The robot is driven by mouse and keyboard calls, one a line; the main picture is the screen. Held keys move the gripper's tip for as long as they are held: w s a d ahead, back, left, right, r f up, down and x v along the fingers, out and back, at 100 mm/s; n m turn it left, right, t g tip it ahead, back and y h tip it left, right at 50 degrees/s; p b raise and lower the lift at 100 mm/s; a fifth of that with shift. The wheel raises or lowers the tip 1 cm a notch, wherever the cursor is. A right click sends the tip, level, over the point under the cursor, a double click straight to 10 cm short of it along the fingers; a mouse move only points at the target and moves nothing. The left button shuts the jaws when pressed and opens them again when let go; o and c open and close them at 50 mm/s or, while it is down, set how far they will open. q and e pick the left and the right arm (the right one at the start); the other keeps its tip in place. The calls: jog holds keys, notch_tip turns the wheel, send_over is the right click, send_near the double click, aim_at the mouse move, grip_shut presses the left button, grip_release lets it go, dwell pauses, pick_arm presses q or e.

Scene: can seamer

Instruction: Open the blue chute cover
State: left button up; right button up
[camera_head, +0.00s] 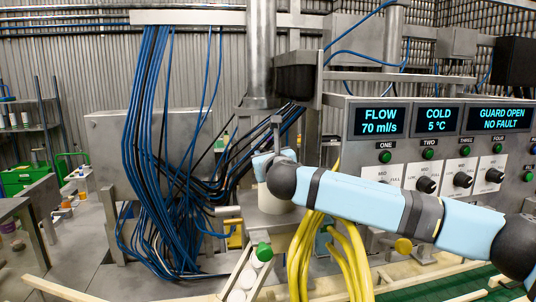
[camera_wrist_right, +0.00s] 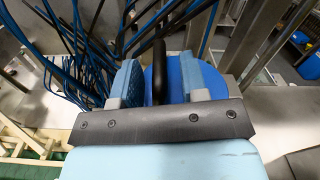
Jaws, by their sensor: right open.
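The blue chute cover (camera_wrist_right: 178,75) shows in the right wrist view as a rounded blue piece beyond my right gripper (camera_wrist_right: 162,82). A black upright handle (camera_wrist_right: 158,68) stands in front of it, between the two finger pads. The fingers are apart, one on each side of the handle; I cannot tell whether either touches it. In the head view my right arm reaches in from the right, with its gripper (camera_head: 264,164) near the middle beside a grey metal post. The cover is mostly hidden there behind my gripper and wrist. My left gripper is not in view.
A control panel (camera_head: 440,150) with lit displays and black knobs stands behind my right arm. Thick blue cables (camera_head: 165,150) hang on the left. Yellow hoses (camera_head: 340,255) run below my forearm. White round pieces (camera_head: 247,278) lie in a sloping channel at the bottom.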

grip_shut()
jog(key=shift+r, duration=0.1)
jog(key=shift+d+r+m, duration=0.4)
jog(key=shift+r+m, duration=0.4)
jog(key=shift+m, duration=0.2)
jog(key=shift+w+d+r+m, duration=0.15)
jog(key=shift+d+r+m, duration=0.45)
jog(key=shift+r+m, duration=0.3)
jog(key=shift+w+d+r+m, duration=0.1)
jog(key=shift+d+r+m, duration=0.3)
jog(key=shift+m, duration=0.3)
jog(key=shift+w+d+r+m, duration=0.1)
jog(key=shift+d+r+m, duration=0.15)
jog(key=shift+d+m, duration=0.35)
jog(key=shift+r+m, duration=0.1)
jog(key=shift+m, duration=0.2)
